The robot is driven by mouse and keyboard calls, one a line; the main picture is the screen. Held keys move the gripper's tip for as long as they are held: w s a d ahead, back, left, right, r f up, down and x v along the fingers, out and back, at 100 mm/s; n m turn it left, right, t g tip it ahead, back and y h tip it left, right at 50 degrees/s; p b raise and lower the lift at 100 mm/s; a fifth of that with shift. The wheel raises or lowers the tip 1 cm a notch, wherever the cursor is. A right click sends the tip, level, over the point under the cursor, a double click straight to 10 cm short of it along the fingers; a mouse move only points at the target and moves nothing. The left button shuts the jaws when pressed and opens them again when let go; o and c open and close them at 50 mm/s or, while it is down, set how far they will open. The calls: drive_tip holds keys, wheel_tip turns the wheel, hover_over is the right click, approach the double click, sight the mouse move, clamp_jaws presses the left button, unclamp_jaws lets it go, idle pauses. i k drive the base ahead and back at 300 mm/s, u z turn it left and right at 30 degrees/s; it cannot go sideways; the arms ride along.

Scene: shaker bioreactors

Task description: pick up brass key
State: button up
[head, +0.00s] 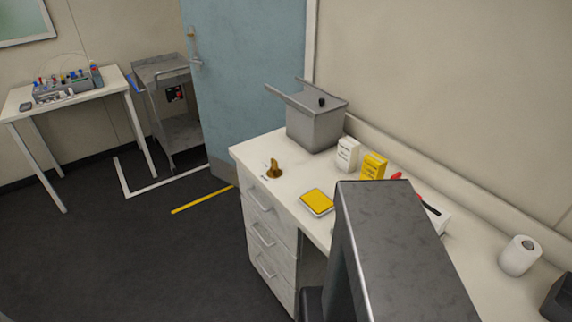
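A small brass-coloured object (274,168) is on the white desk top, near its far left end in the head view. It is the only brass-coloured thing I see and may be the brass key, but it is too small to make out its shape. A tiny grey item lies just in front of it, too small to identify. My gripper is not in view. A large dark grey block, probably part of my arm, fills the lower middle and hides part of the desk.
On the desk (247,151) stand a grey open-lidded bin (313,130), a white box (347,154), a yellow box (373,166), a yellow-topped square item (317,202) and a white roll (519,256). A cart (162,75) and side table (22,101) stand at left. Dark floor there is open.

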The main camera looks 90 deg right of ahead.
sight(273, 163)
drive_tip(key=z, duration=0.85)
drive_tip(key=i, duration=0.6)
drive_tip(key=u, duration=0.05)
drive_tip(key=k, duration=0.6)
drive_tip(key=u, duration=0.05)
